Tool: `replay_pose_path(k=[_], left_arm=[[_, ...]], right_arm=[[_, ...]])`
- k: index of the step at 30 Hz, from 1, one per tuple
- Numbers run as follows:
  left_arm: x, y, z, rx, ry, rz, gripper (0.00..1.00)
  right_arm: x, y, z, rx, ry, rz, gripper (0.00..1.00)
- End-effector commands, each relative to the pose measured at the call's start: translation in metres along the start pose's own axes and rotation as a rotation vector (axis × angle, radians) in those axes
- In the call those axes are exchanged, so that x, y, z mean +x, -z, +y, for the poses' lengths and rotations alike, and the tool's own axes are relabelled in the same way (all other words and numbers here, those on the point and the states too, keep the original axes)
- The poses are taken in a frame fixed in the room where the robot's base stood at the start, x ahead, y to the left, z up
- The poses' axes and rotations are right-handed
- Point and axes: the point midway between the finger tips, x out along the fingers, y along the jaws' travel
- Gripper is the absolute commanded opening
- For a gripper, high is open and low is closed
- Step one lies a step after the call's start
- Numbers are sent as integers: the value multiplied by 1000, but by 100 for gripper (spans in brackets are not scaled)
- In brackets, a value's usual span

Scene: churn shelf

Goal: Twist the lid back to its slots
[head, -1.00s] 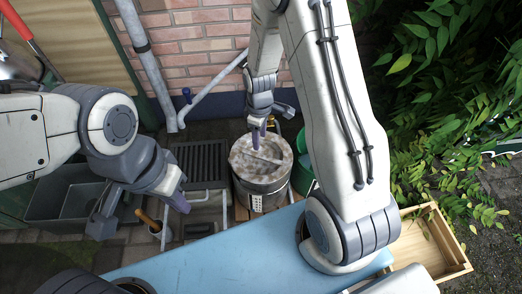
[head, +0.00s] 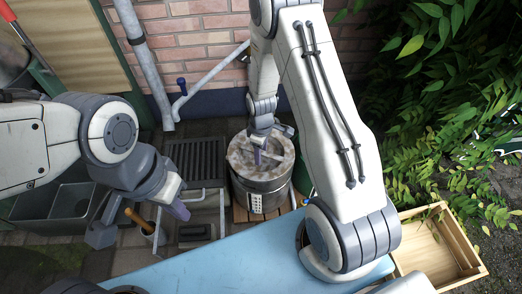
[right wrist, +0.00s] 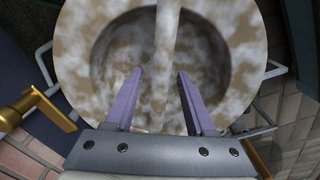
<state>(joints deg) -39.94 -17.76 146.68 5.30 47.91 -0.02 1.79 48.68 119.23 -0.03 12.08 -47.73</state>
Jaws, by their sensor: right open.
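The churn (head: 257,195) is a dark round vessel with a label, standing upright beyond the blue surface. Its brown-and-white mottled lid (head: 240,160) lies on top, with a raised bar across a round recess. In the right wrist view the lid (right wrist: 240,40) fills the upper middle, and its bar (right wrist: 168,35) runs between my purple fingers. My right gripper (head: 258,157) is open over the lid, with a finger on each side of the bar (right wrist: 158,75); contact is unclear. My left gripper (head: 177,209) hangs left of the churn, apart from it. The lid's slots cannot be made out.
A brass tap-like part (right wrist: 35,108) is beside the lid. A blue surface (head: 215,262) lies in front of the churn. A wooden crate (head: 455,240) is at right, a grey basin (head: 70,200) at left. A brick wall and pipes stand behind; leafy branches fill the right.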

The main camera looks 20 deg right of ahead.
Motion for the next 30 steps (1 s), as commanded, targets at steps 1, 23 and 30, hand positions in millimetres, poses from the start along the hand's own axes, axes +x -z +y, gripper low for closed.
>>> replay_pose_path(k=[1,23,30], left_arm=[[0,0,0,0,0,0,0],[0,0,0,0,0,0,0],[0,0,0,0,0,0,0]], right_arm=[[0,0,0,0,0,0,55],[0,0,0,0,0,0,0],[-1,0,0,1,0,0,0]])
